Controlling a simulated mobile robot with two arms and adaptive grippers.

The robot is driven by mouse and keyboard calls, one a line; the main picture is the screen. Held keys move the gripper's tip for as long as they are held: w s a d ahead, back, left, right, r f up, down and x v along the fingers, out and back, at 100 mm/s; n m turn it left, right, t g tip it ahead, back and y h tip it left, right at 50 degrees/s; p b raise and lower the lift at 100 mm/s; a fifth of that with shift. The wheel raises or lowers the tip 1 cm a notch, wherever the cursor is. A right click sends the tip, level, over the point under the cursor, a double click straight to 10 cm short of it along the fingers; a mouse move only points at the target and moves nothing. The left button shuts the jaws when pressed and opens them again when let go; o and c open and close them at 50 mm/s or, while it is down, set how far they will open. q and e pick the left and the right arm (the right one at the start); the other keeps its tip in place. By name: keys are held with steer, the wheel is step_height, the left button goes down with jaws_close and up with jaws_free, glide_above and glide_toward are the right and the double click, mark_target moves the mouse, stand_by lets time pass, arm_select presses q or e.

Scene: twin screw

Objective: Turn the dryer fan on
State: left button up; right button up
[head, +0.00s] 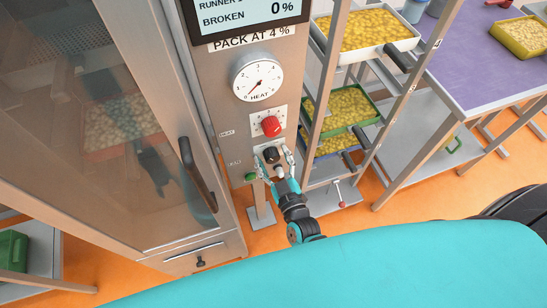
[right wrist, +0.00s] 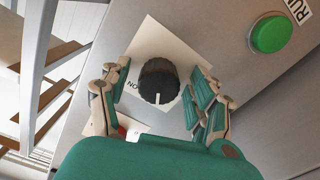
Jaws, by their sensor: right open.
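A black knob (head: 270,154) sits low on the grey control panel (head: 217,88). In the right wrist view the black knob (right wrist: 158,82) is on a white plate with partly covered lettering that looks like "ON". Its white mark points toward the bottom of that view. My right gripper (head: 273,160) is open, with one finger on each side of the knob; the fingers (right wrist: 160,76) look apart from it in the wrist view. A green button (right wrist: 268,34) also shows in the head view (head: 251,177). My left gripper is not in view.
Above are a red knob (head: 271,126), a HEAT dial (head: 258,77) and a display (head: 245,14) reading "BROKEN 0%". A glass-door cabinet with a dark handle (head: 197,175) stands left. A rack with yellow-filled trays (head: 366,31) and a purple table (head: 485,65) stand right.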

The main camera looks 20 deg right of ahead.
steer(key=shift+c, duration=0.3)
steer(key=c, duration=1.1)
steer(key=shift+m, duration=0.3)
steer(key=m, duration=0.5)
steer(key=shift+a+f, duration=0.1)
steer(key=m, duration=0.6)
steer(key=shift+a, duration=0.1)
steer(key=shift+m, duration=0.3)
steer(key=o, duration=1.2)
steer(key=shift+c, duration=0.2)
